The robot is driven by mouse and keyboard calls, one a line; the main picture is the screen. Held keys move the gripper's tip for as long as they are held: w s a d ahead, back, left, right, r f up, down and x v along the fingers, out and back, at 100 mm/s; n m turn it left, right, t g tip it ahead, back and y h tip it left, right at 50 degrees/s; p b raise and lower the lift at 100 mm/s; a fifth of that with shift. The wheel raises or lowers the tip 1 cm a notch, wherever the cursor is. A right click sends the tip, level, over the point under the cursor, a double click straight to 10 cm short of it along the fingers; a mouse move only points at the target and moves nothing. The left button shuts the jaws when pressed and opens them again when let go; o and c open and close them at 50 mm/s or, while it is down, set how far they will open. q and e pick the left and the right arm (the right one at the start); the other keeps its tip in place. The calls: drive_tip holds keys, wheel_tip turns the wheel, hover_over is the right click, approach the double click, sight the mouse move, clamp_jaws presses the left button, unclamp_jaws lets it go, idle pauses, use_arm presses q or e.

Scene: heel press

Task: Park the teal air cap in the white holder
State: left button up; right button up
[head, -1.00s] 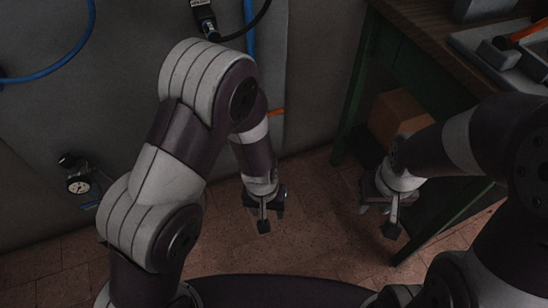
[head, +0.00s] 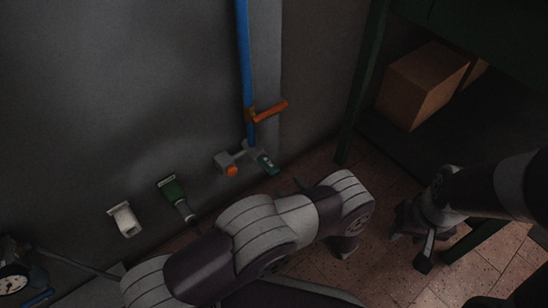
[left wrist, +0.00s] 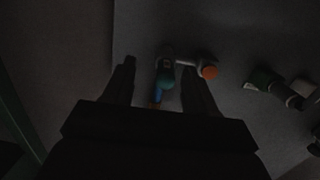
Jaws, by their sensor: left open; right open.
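The teal air cap (head: 266,162) sits at the lower end of the blue pipe on the wall, beside an orange knob; in the dark left wrist view the cap (left wrist: 166,75) shows between the fingers. The white holder (head: 125,220) is on the wall further left and looks empty; it is at the right edge of the left wrist view (left wrist: 303,88). My left gripper (left wrist: 163,82) is open, its fingers on either side of the cap in the picture; I cannot tell whether they touch it. My arm mostly hides this gripper in the head view. My right gripper (head: 411,243) is open and empty.
A green holder (head: 173,190) with a grey connector is between the white holder and the pipe. The orange knob (head: 232,171) and an orange lever (head: 270,111) stick out near the pipe. A workbench with a cardboard box (head: 420,84) beneath is at the right.

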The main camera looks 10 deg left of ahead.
sight(277, 174)
use_arm(q)
drive_tip(key=r, duration=0.1)
drive_tip(key=y, duration=0.1)
drive_tip(key=r, duration=0.1)
drive_tip(key=shift+s+a+r+n+y, duration=0.3)
drive_tip(key=shift+s+a+r, duration=0.05)
drive_tip(key=shift+s+a, duration=0.05)
drive_tip(key=shift+x, duration=4.55)
clamp_jaws()
drive_tip(key=shift+v, duration=3)
